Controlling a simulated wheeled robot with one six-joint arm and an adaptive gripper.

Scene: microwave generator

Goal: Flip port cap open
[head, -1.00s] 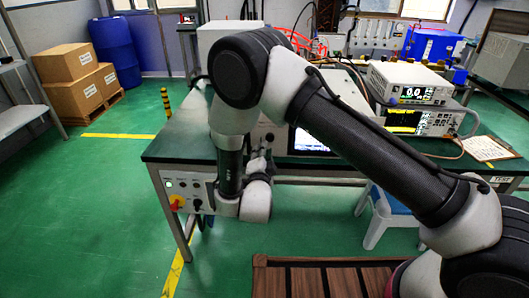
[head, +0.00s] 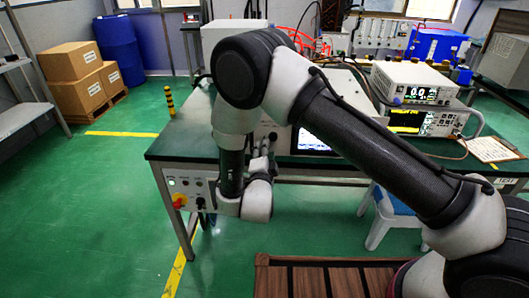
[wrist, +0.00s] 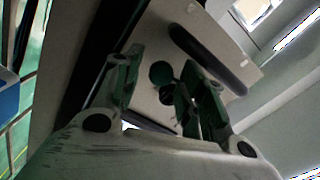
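In the wrist view, a pale panel (wrist: 150,50) faces my gripper (wrist: 168,88). A dark round part (wrist: 160,72), possibly the port cap, shows on the panel between the two fingers. A smaller dark round part sits just below it. I cannot tell whether a cap is open or closed. The fingers are spread apart with nothing visibly held between them; whether one touches the panel is unclear. In the head view, my arm's wrist hides most of the gripper and the panel area in front of it. The white instrument's bright screen (head: 314,140) shows under my arm.
The green-topped bench (head: 185,140) carries the instruments. A switch box (head: 185,187) with a red-yellow knob hangs below its left edge. A blue stool (head: 390,210) stands below on the right. In the wrist view, a dark handle-like bar (wrist: 205,58) crosses the panel.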

